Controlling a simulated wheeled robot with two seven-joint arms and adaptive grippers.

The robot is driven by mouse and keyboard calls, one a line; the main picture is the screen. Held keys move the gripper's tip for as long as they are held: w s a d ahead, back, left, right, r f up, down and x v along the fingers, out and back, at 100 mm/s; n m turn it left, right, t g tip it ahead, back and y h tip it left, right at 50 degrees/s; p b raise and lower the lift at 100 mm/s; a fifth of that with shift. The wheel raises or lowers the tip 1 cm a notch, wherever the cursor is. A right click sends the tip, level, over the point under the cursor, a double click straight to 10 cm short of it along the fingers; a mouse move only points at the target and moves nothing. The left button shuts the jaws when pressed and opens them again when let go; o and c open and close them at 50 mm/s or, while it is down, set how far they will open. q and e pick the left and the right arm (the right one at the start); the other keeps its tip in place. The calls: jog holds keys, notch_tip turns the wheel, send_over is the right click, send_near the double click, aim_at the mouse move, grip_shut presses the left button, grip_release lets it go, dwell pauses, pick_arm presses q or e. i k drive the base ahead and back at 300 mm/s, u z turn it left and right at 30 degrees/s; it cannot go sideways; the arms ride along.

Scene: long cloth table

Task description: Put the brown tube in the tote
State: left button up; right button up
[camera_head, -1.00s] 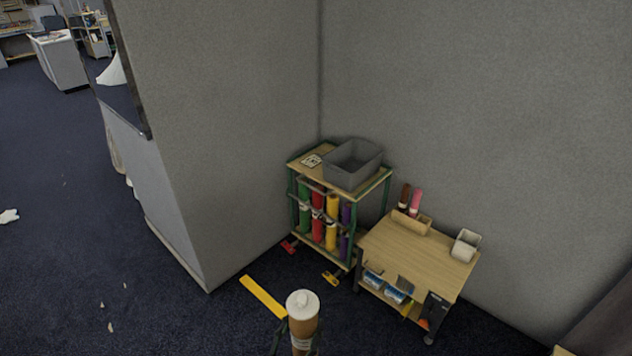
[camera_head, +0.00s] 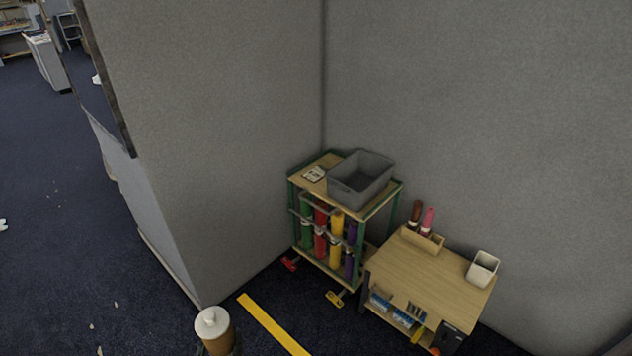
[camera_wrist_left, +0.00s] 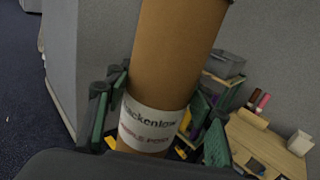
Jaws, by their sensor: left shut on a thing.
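The brown tube (camera_head: 217,335) has a white cap and stands roughly upright at the bottom of the head view. My left gripper (camera_wrist_left: 160,118) is shut around it in the left wrist view, just beside its white printed label. In the head view the gripper is mostly hidden below the tube and the frame edge. The grey tote (camera_head: 359,181) stands on top of the green-framed shelf cart and looks empty; it also shows in the left wrist view (camera_wrist_left: 226,64). The tube is apart from the tote, nearer to me and to its left. My right gripper is in neither view.
The cart (camera_head: 330,225) holds several coloured rolls, with a small card on top beside the tote. A low wooden table (camera_head: 430,275) with a white cup (camera_head: 482,268) and a small holder stands to its right. Grey walls close the corner. A yellow strip (camera_head: 270,325) lies on the floor.

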aim_at(362, 187)
jog(key=u, duration=0.2)
jog(key=i, duration=0.8)
jog(key=z, duration=0.6)
jog(key=i, duration=0.7)
jog(key=z, duration=0.7)
